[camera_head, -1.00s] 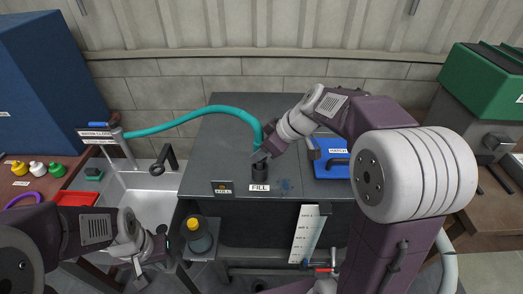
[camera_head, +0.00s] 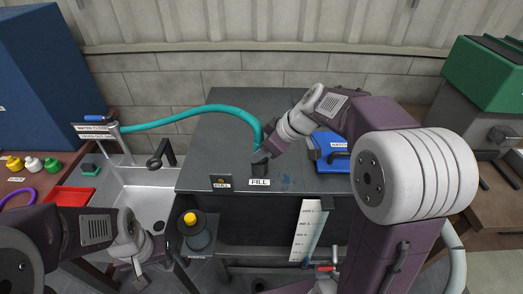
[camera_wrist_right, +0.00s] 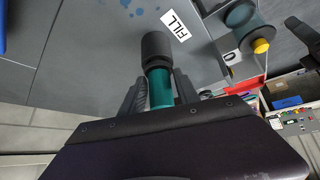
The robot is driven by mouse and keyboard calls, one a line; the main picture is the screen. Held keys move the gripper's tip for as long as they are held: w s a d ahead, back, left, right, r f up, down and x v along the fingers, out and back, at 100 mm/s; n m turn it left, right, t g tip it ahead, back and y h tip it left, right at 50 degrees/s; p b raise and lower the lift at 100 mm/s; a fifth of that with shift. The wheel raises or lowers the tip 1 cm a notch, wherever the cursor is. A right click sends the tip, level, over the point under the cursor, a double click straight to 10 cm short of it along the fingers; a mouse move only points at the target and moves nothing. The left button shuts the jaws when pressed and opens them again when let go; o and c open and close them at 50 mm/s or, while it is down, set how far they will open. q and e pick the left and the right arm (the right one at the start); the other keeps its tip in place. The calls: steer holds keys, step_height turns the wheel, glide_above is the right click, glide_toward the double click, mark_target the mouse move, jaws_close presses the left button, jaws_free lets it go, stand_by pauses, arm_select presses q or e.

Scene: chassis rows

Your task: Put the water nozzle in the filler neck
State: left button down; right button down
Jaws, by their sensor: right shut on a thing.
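The teal water nozzle (camera_wrist_right: 160,88) is between the fingers of my right gripper (camera_wrist_right: 160,97), which is shut on it. In the head view my right gripper (camera_head: 266,150) is at the filler neck (camera_head: 259,168), a dark upright cylinder behind the FILL label. In the right wrist view a black cylinder (camera_wrist_right: 157,48) lies in line with the nozzle's end. I cannot tell how far the nozzle is inside the neck. My left gripper (camera_head: 138,265) hangs low at the left, apart from these things; its jaws are too small to read.
A teal hose (camera_head: 185,116) arches from the tap post at the left to the nozzle. A sink (camera_head: 148,203) lies at the left, with a yellow-capped container (camera_head: 196,233) beside it. A blue hatch (camera_head: 331,152) lies right of the neck. The dark top behind is clear.

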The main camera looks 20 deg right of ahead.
steer(key=shift+f, duration=0.25)
steer(key=c, duration=0.8)
jaws_free()
steer(key=shift+r, duration=0.1)
steer(key=v, duration=0.9)
steer(key=shift+s+p, duration=0.1)
steer(key=shift+p, duration=0.2)
